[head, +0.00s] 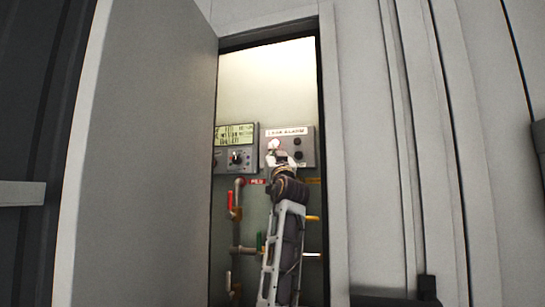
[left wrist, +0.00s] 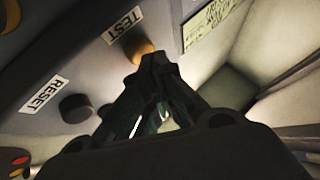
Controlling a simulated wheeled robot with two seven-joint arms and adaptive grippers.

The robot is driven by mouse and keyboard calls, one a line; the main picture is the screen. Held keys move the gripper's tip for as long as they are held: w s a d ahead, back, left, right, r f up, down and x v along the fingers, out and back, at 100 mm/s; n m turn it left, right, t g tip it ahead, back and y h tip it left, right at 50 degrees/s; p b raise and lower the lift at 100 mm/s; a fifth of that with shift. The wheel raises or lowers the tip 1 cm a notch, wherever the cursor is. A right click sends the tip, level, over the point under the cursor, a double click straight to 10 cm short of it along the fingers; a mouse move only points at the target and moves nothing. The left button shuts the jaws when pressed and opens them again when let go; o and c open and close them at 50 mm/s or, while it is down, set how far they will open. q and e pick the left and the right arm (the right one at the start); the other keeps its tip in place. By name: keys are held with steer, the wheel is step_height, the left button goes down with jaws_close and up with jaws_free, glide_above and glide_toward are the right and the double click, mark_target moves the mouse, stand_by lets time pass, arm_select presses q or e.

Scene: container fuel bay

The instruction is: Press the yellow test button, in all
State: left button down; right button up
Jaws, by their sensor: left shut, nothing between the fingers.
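The yellow test button (left wrist: 143,48) sits beside the TEST label (left wrist: 122,25) on a grey panel in the left wrist view. My left gripper (left wrist: 148,64) is shut and empty, its fingertips right at the button and covering part of it. I cannot tell whether they touch it. In the head view my left gripper (head: 274,150) is in front of the left part of the alarm panel (head: 307,135) inside the open cabinet, and hides the button there. My right gripper is not in view.
A black button (left wrist: 75,107) with a RESET label (left wrist: 45,93) is close by. A panel with a green display (head: 235,135) is to the left in the head view. Pipes with a red handle (head: 231,200) run below. The open door (head: 145,150) borders the opening on the left.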

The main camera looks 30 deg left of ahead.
arm_select(q)
steer(key=shift+s+f, duration=0.1)
stand_by(0.5)
steer(key=shift+s+d+b, duration=0.15)
steer(key=shift+s+b, duration=0.2)
steer(key=shift+s, duration=0.3)
steer(key=shift+s+d+b, duration=0.2)
steer(key=shift+s+b, duration=0.15)
steer(key=shift+s, duration=0.5)
steer(key=shift+s+d+b, duration=0.2)
steer(key=shift+s+b, duration=0.1)
steer(key=shift+s, duration=0.5)
steer(key=shift+s+d+b, duration=0.2)
steer(key=shift+s+b, duration=0.15)
steer(key=shift+s, duration=0.5)
step_height(320, 180, up, 9)
steer(key=p, duration=0.9)
steer(key=shift+r+p, duration=0.55)
steer(key=shift+p, duration=0.05)
